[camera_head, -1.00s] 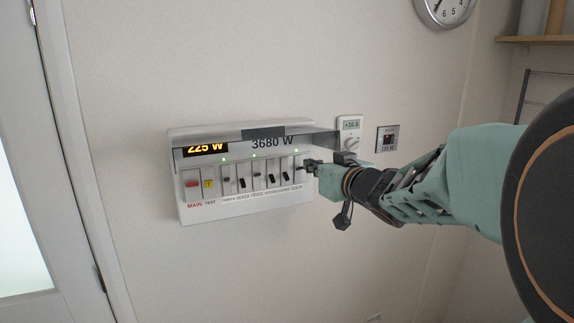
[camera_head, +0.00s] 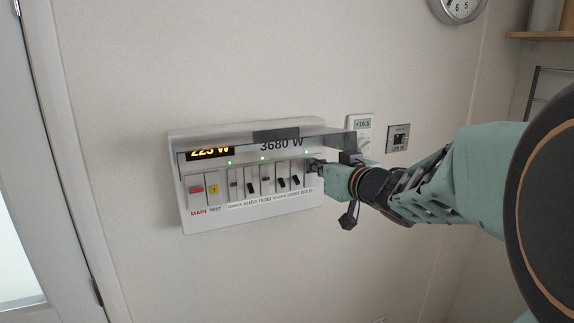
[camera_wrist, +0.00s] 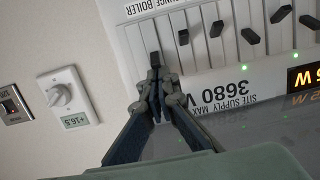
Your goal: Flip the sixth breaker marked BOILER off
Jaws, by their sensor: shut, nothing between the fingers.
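The white breaker panel (camera_head: 250,218) hangs on the wall with its clear cover raised. It has a red MAIN switch, a yellow TEST button and a row of black-levered breakers. The BOILER breaker's dark lever (camera_wrist: 155,58) is at the row's right end in the head view, mostly behind my fingers there. A green light (camera_head: 307,152) is lit above it. My gripper (camera_head: 316,165) is shut and empty at this breaker. In the wrist view, which is upside down, the closed fingertips (camera_wrist: 157,82) are right at the lever; I cannot tell whether they touch.
The raised cover (camera_head: 340,140) overhangs the breakers close above my fingers. A thermostat with a knob (camera_wrist: 62,95) and a small square switch plate (camera_head: 398,138) are on the wall right of the panel in the head view. Open wall lies below.

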